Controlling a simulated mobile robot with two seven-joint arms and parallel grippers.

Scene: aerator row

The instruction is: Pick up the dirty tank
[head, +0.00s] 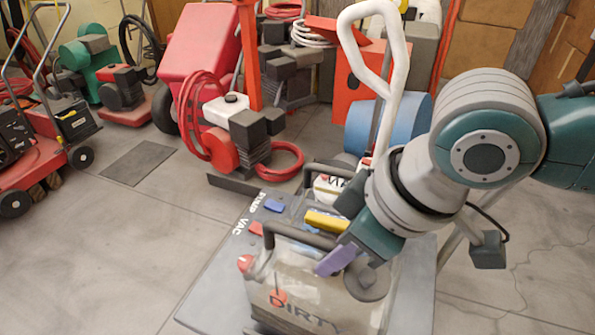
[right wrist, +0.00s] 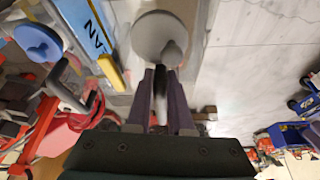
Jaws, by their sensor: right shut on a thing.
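The dirty tank (head: 275,290) is a clear, boxy container marked DIRTY, with a dark top handle (head: 300,238), a round grey cap (head: 368,282) and a red knob at its left. It looks upright, at the front of a grey machine deck; I cannot tell whether its base touches the deck. My right gripper (head: 334,262) reaches down from the right and is shut on the tank's handle. In the right wrist view the purple fingers (right wrist: 164,98) close around a dark bar, with the grey cap (right wrist: 158,38) just beyond. My left gripper is not in view.
The grey deck (head: 215,290) carries a PUMP VAC label, a blue switch (head: 273,205), a yellow block (head: 326,221) and another handled tank behind. A white loop handle (head: 395,75) rises behind my wrist. Red machines (head: 205,50) line the back.

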